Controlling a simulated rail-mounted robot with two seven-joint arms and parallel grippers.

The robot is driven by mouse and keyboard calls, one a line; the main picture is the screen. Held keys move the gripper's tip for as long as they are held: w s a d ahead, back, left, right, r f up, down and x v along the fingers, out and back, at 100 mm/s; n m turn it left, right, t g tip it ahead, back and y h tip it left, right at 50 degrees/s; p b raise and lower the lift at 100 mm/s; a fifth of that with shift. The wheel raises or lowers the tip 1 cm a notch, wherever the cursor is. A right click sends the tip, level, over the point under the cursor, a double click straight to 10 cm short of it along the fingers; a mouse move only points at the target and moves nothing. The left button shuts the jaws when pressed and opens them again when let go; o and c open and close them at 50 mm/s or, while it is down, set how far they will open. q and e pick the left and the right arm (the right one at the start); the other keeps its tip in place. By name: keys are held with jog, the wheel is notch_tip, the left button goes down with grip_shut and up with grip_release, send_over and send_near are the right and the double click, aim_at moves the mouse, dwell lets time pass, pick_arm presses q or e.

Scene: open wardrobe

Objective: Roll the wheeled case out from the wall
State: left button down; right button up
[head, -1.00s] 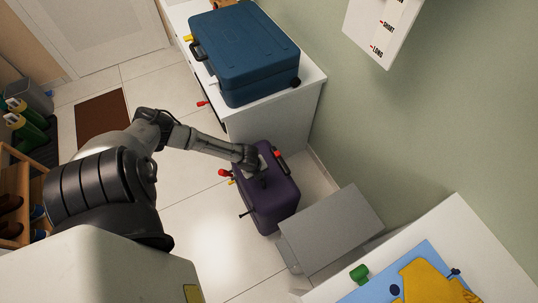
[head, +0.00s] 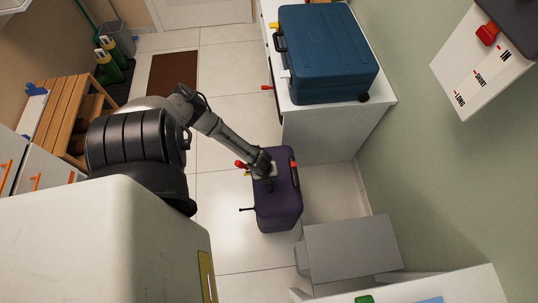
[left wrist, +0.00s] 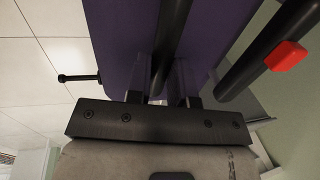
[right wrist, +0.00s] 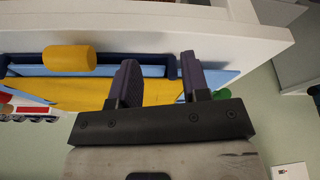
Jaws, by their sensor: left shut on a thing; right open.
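The wheeled case is the purple case (head: 280,208), standing on the tiled floor between a white cabinet and a grey box. My left gripper (head: 264,168) is at its top. In the left wrist view the gripper (left wrist: 174,82) is shut around a dark bar (left wrist: 172,35) on the purple case (left wrist: 125,35); the fingers hide part of the bar. A second dark bar with a red piece (left wrist: 286,56) is beside it. My right gripper (right wrist: 158,82) is open and empty in the right wrist view, above blue and yellow things; it is not in the head view.
A blue suitcase (head: 325,50) lies on the white cabinet (head: 325,130). A grey box (head: 350,245) is close to the purple case, at lower right. Bare floor (head: 225,200) is free to the left. A wooden rack (head: 65,105) and brown mat (head: 174,75) are farther left.

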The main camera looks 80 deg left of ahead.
pick_arm(q)
jog(key=shift+s+f, duration=0.1)
jog(key=shift+s, duration=0.1)
jog(key=c, duration=1.4)
grip_release()
jog(key=o, duration=0.4)
jog(key=shift+s+a, duration=0.1)
jog(key=shift+r, duration=0.5)
jog(key=p+v, duration=0.4)
jog(key=v, duration=0.9)
